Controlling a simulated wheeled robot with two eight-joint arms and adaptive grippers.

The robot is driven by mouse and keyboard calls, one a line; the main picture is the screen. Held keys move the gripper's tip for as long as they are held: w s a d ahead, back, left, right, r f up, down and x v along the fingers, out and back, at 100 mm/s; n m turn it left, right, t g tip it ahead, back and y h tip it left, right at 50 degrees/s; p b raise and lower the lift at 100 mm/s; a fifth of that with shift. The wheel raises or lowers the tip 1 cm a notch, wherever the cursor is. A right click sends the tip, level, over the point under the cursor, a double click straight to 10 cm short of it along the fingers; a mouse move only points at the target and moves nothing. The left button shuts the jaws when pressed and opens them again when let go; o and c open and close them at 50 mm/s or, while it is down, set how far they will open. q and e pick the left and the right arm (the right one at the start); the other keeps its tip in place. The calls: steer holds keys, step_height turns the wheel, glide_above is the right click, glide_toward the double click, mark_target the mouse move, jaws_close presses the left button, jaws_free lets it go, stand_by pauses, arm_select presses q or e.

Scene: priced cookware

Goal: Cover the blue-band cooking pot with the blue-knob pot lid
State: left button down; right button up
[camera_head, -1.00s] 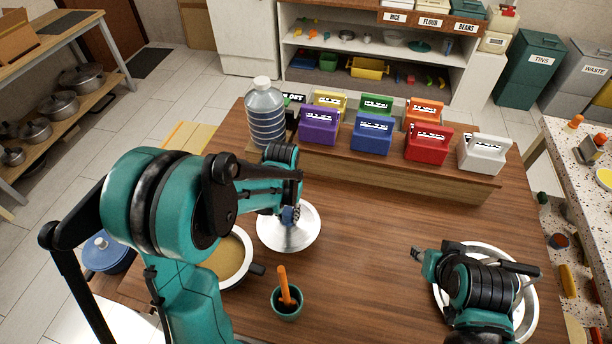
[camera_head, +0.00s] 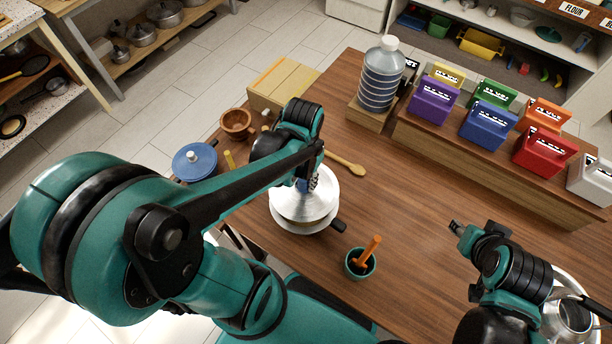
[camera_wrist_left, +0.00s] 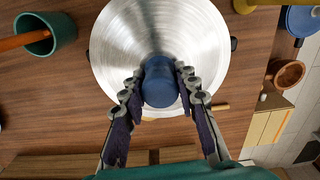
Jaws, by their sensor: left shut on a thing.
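The blue-knob pot lid is a round silver disc (camera_head: 290,207) in the head view, and it fills the middle of the left wrist view (camera_wrist_left: 125,45). My left gripper (camera_head: 309,183) is shut on its blue knob (camera_wrist_left: 160,85), one finger on each side. The cooking pot (camera_head: 303,229) is directly under the lid, mostly hidden, with a dark handle showing. A thin tan strip shows past the lid's edge in the wrist view. I cannot tell whether the lid rests on the rim or hovers; the pot's band is hidden. My right gripper (camera_head: 458,228) is over the table at right, its jaws unclear.
A green cup (camera_head: 359,264) with an orange utensil stands close to the pot. A wooden spoon (camera_head: 345,164), brown bowl (camera_head: 237,123) and blue lid with a pale knob (camera_head: 194,160) are nearby. A water jug (camera_head: 382,75) and coloured boxes line the back.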

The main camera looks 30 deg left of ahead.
mark_target(304, 192)
arm_select(q)
steer(key=shift+f+b, duration=2.15)
steer(key=shift+f, duration=0.25)
steer(key=shift+f, duration=0.1)
steer(key=shift+f+b, duration=0.85)
steer(key=shift+f, duration=0.05)
steer(key=shift+f, duration=0.15)
steer(key=shift+f+b, duration=0.25)
steer(key=shift+b, duration=0.1)
steer(key=shift+r, duration=0.1)
